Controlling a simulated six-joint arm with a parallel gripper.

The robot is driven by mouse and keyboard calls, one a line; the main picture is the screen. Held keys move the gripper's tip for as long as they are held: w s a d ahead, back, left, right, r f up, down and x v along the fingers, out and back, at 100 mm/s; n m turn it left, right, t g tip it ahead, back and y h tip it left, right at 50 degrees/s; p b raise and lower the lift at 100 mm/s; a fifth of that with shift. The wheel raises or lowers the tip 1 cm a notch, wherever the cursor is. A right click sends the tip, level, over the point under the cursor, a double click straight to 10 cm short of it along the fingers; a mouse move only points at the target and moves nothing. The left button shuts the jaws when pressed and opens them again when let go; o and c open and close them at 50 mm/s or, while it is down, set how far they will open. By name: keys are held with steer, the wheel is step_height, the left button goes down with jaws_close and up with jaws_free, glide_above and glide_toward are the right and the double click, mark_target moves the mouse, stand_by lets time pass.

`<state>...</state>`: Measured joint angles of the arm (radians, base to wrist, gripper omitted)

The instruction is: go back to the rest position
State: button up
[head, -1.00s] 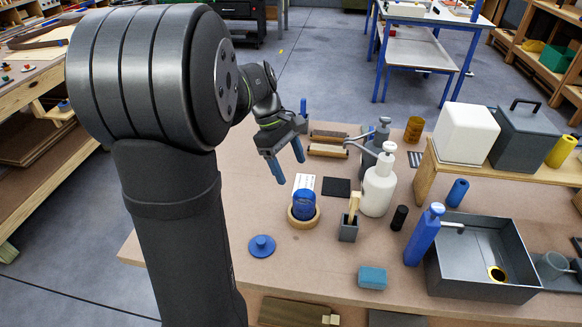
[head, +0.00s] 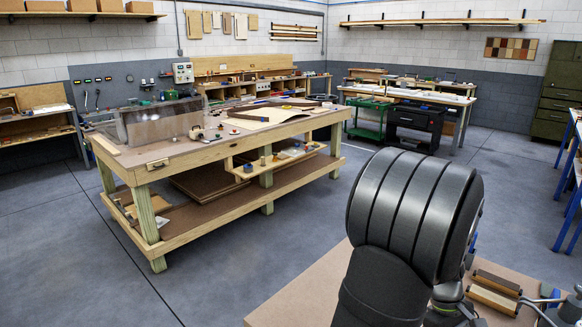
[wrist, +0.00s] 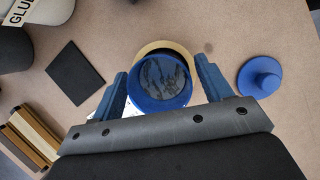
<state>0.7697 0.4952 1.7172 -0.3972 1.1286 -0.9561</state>
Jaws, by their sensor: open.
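In the wrist view my gripper (wrist: 161,67) is open, its two blue fingers apart. The open blue jar (wrist: 160,85) shows between the fingers, with dark, streaky contents. It sits in a pale wooden ring (wrist: 150,47) on the brown table. I cannot tell how far above the jar the fingers are, and nothing is visibly gripped. The blue lid (wrist: 260,77) with its knob lies apart at the right. In the head view my arm fills the lower right, and the gripper, jar and lid are out of sight.
Near the gripper are a black square pad (wrist: 75,73), a bottle lettered GLU (wrist: 35,12) and wooden rollers (wrist: 30,132). In the head view a long wooden workbench (head: 190,155) holds a clear box. Grey floor (head: 235,255) lies open between it and my table (head: 300,295).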

steer(key=shift+r, duration=1.7)
